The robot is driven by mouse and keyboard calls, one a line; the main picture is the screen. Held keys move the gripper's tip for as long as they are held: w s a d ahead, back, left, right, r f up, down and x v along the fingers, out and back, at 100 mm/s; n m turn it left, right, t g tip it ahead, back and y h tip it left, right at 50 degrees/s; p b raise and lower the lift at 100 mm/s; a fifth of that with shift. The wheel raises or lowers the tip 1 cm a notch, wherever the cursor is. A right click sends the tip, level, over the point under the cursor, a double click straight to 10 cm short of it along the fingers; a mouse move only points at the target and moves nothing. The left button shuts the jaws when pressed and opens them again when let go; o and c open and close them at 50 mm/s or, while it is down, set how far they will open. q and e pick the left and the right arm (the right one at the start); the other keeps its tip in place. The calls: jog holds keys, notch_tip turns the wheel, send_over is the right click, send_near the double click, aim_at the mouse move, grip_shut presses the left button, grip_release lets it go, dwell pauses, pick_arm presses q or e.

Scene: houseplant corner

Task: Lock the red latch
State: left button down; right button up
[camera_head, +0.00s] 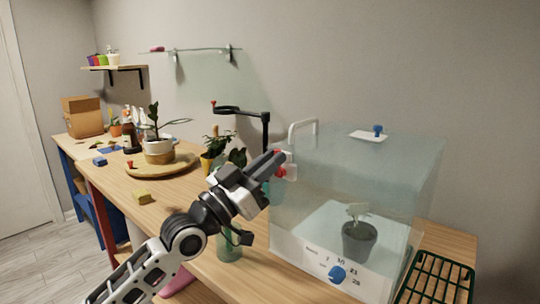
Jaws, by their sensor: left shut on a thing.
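The red latch (281,173) is at the left edge of a clear box (350,165), beside a small white fitting. Only small red parts of it show; the gripper hides some of it. My left gripper (274,163) reaches up from the lower left, its fingertips at the red latch, and it is shut on the latch. I cannot tell from this view which way the latch is turned. My right gripper is not in view.
The box holds a potted plant (360,242) and has a blue dial (337,275) in front. A green rack (436,280) lies at right. A glass bottle (230,246) stands near my left arm. A round wooden tray (178,166) bears a potted plant.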

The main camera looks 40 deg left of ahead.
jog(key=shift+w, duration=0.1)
pick_arm(q)
jog(key=c, duration=1.5)
grip_release()
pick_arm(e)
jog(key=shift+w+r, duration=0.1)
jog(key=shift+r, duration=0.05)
pick_arm(q)
jog(key=shift+o, duration=0.2)
jog(key=b+v, duration=0.5)
jog(key=v, duration=1.1)
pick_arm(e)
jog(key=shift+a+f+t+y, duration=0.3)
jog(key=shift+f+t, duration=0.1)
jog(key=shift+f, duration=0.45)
